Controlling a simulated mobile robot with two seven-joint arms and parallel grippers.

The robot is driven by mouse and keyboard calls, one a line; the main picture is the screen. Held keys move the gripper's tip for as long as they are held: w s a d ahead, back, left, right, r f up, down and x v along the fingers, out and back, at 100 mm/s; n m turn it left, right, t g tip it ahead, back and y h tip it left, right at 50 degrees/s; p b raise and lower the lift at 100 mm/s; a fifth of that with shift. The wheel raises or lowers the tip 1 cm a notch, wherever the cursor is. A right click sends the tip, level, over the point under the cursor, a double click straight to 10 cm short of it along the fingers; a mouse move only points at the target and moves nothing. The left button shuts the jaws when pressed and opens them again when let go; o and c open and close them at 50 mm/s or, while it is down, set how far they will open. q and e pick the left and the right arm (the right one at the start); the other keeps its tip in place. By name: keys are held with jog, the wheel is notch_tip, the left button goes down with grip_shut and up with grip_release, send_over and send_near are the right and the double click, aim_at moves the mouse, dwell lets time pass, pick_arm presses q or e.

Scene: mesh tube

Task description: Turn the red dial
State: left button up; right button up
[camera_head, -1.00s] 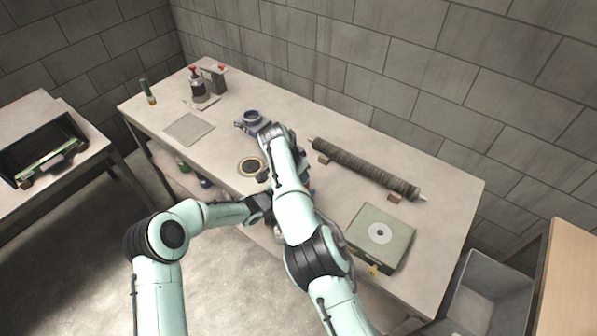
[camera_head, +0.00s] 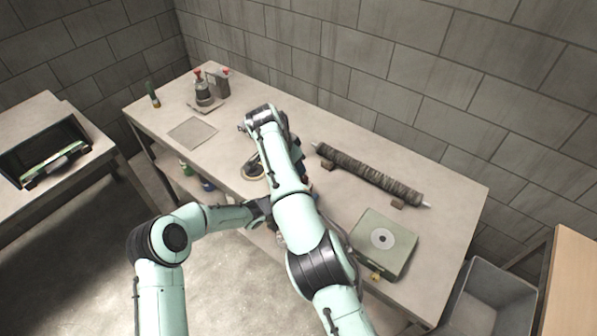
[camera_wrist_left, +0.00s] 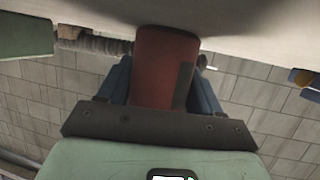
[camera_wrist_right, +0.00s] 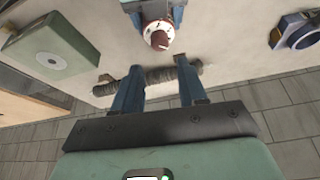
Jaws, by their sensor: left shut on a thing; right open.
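My left gripper (camera_wrist_left: 164,62) is shut on a red block-like body (camera_wrist_left: 165,65) with a dark patch on its side. In the right wrist view, a round white dial face with a brownish-red knob (camera_wrist_right: 160,38) shows between blue fingers at the top edge. My right gripper (camera_wrist_right: 158,66) is open and empty, its fingertips pointing towards the dial and apart from it. In the head view, my left gripper (camera_head: 262,212) is at the bench's front edge, and my right forearm hides the right gripper and the dial.
A dark mesh roll (camera_head: 368,175) lies on the bench on small blocks. A green box (camera_head: 383,243) with a white disc stands to the right. A blue device (camera_wrist_right: 297,30) with a ring shows in the right wrist view.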

jog(key=v, duration=0.3)
dwell(0.4)
pick_arm(q)
jog(key=o, duration=1.2)
jog(key=shift+o, duration=0.2)
